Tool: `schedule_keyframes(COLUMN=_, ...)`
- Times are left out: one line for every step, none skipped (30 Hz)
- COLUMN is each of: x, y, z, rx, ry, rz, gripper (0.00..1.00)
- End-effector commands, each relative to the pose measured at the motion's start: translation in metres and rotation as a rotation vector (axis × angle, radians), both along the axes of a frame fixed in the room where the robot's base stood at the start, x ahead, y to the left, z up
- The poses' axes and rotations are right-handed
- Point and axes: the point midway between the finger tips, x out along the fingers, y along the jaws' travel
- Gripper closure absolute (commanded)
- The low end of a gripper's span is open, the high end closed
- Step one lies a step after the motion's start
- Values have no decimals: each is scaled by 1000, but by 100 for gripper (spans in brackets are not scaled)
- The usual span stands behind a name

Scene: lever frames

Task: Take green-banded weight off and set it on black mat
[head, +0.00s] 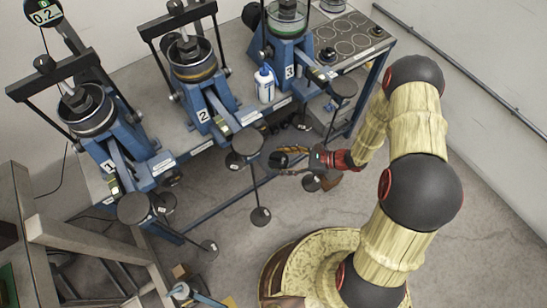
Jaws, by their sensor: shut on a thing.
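My gripper (288,161) is in front of the bench, just right of the lever hanger of frame 2. It is shut on a small dark round weight (277,160), mostly hidden by the fingers. I cannot make out a green band on it. A dark mat (352,34) with several ring outlines lies on the bench top at the back right, beyond frame 3 (289,50). Frame 3 carries a green ring (287,14) in its cup.
Frame 1 (104,130) and frame 2 (197,92) stand left on the bench. A white bottle (265,84) stands between frames 2 and 3. Round hanger plates (247,142) stick out over the front edge. A wooden stand (85,235) is at lower left.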

Motion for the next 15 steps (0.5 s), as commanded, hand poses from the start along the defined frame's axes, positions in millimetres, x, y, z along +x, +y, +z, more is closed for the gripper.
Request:
schedule_keyframes(x=0, y=-3, z=2, rx=2, ry=-2, rz=-1, gripper=92)
schedule_keyframes(x=0, y=-4, z=2, rx=2, ry=-2, rz=-1, gripper=92)
schedule_keyframes(x=-1, y=-5, z=2, rx=2, ry=-2, rz=1, gripper=92)
schedule_keyframes(x=-1, y=-6, z=2, rx=2, ry=-2, rz=1, gripper=92)
schedule_keyframes(x=-1, y=-6, z=3, rx=2, ry=-2, rz=1, gripper=92)
schedule_keyframes(x=-1, y=-6, z=3, rx=2, ry=-2, rz=1, gripper=92)
schedule_keyframes(x=-1, y=-7, z=3, rx=2, ry=-2, rz=1, gripper=92)
schedule_keyframes(x=-1, y=-7, z=4, rx=2, ry=-2, rz=1, gripper=92)
schedule_keyframes(x=-1, y=-7, z=4, rx=2, ry=-2, rz=1, gripper=92)
schedule_keyframes(x=-1, y=-7, z=5, rx=2, ry=-2, rz=1, gripper=92)
schedule_keyframes(x=-1, y=-7, z=5, rx=2, ry=-2, rz=1, gripper=92)
schedule_keyframes(x=-1, y=-7, z=6, rx=2, ry=-2, rz=1, gripper=92)
schedule_keyframes(x=-1, y=-6, z=7, rx=2, ry=-2, rz=1, gripper=92)
schedule_keyframes(x=-1, y=-7, z=7, rx=2, ry=-2, rz=1, gripper=92)
schedule_keyframes(x=-1, y=-6, z=8, rx=2, ry=-2, rz=1, gripper=92)
